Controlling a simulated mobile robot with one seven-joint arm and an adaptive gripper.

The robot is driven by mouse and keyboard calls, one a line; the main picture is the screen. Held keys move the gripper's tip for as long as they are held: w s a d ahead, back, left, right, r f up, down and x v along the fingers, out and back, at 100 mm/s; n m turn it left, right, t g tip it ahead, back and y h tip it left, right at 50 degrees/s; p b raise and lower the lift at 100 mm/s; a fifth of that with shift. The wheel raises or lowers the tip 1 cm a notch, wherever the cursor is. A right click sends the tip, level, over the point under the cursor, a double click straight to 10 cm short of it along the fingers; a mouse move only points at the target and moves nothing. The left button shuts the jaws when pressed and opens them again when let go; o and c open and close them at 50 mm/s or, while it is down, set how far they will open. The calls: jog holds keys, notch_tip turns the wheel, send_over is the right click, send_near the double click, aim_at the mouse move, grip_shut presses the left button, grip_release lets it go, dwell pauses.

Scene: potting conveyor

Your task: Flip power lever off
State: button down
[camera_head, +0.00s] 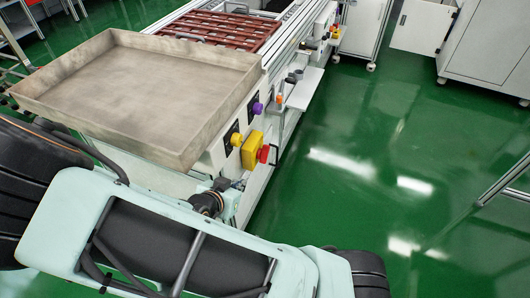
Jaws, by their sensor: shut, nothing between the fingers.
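On the side of the conveyor machine (205,160) is a yellow box with a red knob (252,150). Beside it are a yellow knob (236,139) and a purple knob (257,108), each on a dark plate. Farther along the same side are small grey and orange fittings (279,99). I cannot tell which of these is the power lever, or its position. My pale teal arm fills the lower left, close in front of the machine. My gripper does not show in this view.
A large empty metal tray (140,85) lies on the near end of the conveyor, with a red-brown slatted surface (220,30) behind it. White cabinets (490,50) stand at the upper right. The green floor (370,160) right of the machine is clear.

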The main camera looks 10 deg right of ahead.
jog(key=shift+w+d+r+t+h, duration=0.35)
jog(key=shift+w+d+r, duration=0.4)
jog(key=shift+d+r, duration=0.25)
jog(key=b, duration=0.7)
send_near(263, 162)
jog(key=x, duration=0.5)
jog(key=shift+d+f, duration=0.2)
jog(key=shift+w+d+f, duration=0.3)
jog(key=shift+w+d, duration=0.05)
jog(key=shift+w, duration=0.25)
jog(key=shift+a, duration=0.1)
